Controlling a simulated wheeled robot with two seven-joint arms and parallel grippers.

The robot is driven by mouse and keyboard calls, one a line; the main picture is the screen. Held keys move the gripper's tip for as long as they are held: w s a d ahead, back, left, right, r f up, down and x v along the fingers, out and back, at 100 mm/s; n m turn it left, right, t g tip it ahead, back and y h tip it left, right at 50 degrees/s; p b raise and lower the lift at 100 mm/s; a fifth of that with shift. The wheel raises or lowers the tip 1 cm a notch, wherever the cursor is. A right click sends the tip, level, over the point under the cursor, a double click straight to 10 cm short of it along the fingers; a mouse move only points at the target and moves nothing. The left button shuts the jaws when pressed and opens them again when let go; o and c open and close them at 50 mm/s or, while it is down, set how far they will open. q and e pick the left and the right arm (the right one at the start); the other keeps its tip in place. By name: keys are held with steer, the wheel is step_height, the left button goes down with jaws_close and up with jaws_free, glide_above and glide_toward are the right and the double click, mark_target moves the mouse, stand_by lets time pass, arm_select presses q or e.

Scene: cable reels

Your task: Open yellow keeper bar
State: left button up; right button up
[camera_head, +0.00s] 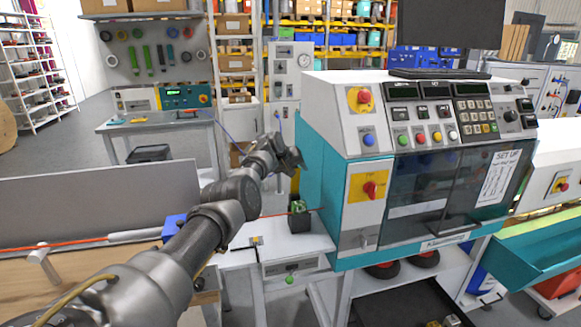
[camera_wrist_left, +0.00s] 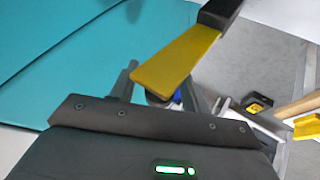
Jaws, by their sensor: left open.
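The yellow keeper bar (camera_wrist_left: 178,62) shows in the left wrist view as a flat yellow bar with a black end at the upper right. It slants down to the gap between the fingers of my left gripper (camera_wrist_left: 160,88). The fingers are apart, and I cannot tell whether they touch the bar. In the head view my left gripper (camera_head: 287,158) is beside the teal left side of the machine (camera_head: 325,190). The bar is not clear there; the gripper and wrist may hide it. My right gripper is not in view.
A small black holder with a green item (camera_head: 299,216) stands on the white ledge below the gripper. A red cable (camera_head: 60,244) runs along the bench at left. The machine's front panel has a red switch (camera_head: 370,189). Grey floor is open behind the arm.

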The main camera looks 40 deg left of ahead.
arm_select(q)
steer(key=shift+v, duration=0.85)
steer(key=b+v, duration=0.2)
steer(key=v, duration=0.6)
steer(key=shift+s+a, duration=0.25)
steer(key=shift+s, duration=0.05)
steer(key=shift+r, duration=0.1)
